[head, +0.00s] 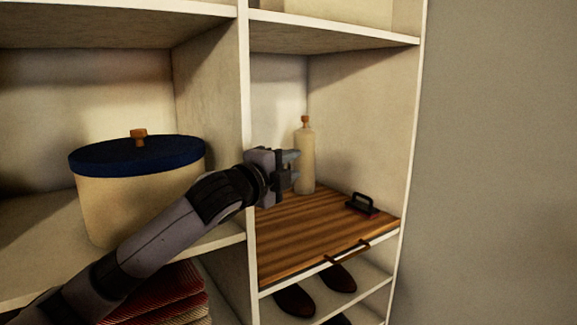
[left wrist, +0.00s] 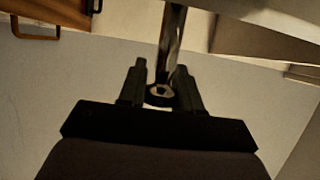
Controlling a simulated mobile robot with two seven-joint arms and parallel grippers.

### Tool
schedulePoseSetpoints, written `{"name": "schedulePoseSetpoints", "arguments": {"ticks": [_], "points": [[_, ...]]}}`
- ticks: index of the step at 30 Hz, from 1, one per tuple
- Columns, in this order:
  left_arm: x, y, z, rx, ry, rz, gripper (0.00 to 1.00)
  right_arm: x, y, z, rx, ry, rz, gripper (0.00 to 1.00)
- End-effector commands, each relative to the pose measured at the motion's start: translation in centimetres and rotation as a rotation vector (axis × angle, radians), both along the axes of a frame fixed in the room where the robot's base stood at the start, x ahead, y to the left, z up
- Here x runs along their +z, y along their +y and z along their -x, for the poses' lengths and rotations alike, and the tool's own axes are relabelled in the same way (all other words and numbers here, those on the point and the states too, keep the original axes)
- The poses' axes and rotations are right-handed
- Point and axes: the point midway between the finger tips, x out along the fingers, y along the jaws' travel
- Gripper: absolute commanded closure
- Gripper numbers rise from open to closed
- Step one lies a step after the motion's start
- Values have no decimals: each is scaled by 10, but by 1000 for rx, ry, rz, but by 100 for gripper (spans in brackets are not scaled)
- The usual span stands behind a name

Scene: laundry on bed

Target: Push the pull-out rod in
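In the left wrist view a shiny metal rod (left wrist: 173,45) comes down from the top edge. Its round, ring-like end (left wrist: 160,92) shows between the two fingers of my left gripper (left wrist: 164,75). The fingers stand apart on either side of it; I cannot tell whether they touch it. In the head view my left gripper (head: 293,168) is in front of the right-hand shelf compartment, with a gap between its fingers. The rod cannot be made out there. My right gripper is in neither view.
A cream bottle (head: 305,160) stands behind the gripper on a wooden board (head: 310,235), with a black-handled item (head: 361,204) to its right. A blue-lidded pot (head: 135,190) sits left. Shoes (head: 295,300) lie below. The grey wall (head: 500,160) is bare.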

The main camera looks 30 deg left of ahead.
Motion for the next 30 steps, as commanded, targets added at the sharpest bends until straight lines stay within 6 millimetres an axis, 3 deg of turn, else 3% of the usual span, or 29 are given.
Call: {"name": "schedulePoseSetpoints", "arguments": {"ticks": [5, 13, 23, 24, 25, 30], "points": [[0, 5, -2, 2, 2, -1, 100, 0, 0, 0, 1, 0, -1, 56], [0, 38, -15, 3, 2, -2, 100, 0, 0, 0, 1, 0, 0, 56], [1, 42, -16, 6, 0, -1, 100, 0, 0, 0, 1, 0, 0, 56], [1, 42, -16, 6, 0, -1, 54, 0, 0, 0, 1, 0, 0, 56], [1, 42, -16, 6, 0, -1, 44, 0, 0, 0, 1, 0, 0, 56], [0, 41, -16, 3, 0, 0, 42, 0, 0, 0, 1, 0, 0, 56]]}}
